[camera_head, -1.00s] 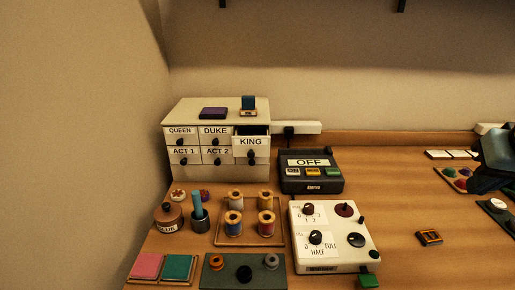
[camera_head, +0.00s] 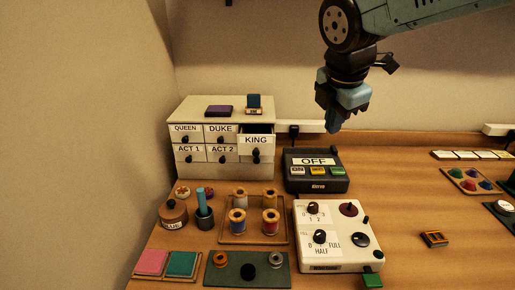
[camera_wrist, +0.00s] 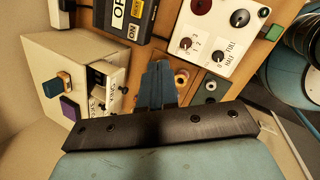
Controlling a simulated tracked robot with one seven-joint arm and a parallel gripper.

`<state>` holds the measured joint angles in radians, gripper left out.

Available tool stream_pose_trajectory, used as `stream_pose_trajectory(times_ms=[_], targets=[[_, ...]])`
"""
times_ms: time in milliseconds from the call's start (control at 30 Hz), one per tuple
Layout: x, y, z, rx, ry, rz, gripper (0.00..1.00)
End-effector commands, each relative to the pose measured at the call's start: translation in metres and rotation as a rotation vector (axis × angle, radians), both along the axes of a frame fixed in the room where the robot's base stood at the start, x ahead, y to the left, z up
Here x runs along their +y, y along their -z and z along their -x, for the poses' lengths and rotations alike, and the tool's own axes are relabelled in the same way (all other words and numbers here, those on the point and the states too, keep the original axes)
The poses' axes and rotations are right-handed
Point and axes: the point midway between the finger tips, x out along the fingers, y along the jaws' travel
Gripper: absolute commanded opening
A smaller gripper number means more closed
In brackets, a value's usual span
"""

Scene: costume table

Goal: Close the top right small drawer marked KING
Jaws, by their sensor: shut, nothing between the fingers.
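The KING drawer (camera_head: 257,141) is at the top right of a small cream cabinet (camera_head: 184,108) on the left of the table. It is pulled out, with a dark knob on its front and its open top showing. The QUEEN drawer (camera_head: 184,129) and DUKE drawer (camera_head: 217,129) beside it are in. My gripper (camera_head: 333,126) is shut and empty, in the air to the right of the cabinet and above the OFF box. In the wrist view my gripper (camera_wrist: 158,80) points down at the table, with the cabinet (camera_wrist: 62,50) to its left.
The black OFF box (camera_head: 316,183) stands right of the cabinet. The white dial panel (camera_head: 338,258), a tray of thread spools (camera_head: 225,238), a glue pot (camera_head: 172,214) and a cup holding a blue stick (camera_head: 204,220) stand in front. A purple block (camera_head: 219,111) lies on the cabinet.

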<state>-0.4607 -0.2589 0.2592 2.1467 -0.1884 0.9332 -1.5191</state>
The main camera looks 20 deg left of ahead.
Motion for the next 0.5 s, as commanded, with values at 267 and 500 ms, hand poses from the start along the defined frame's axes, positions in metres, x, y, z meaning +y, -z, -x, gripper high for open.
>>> stream_pose_trajectory(times_ms=[267,500], targets=[[0.112,0.013,0.019,-0.014,-0.714,0.236,0.0],[0.156,0.02,0.034,-0.03,-1.012,0.328,0.0]])
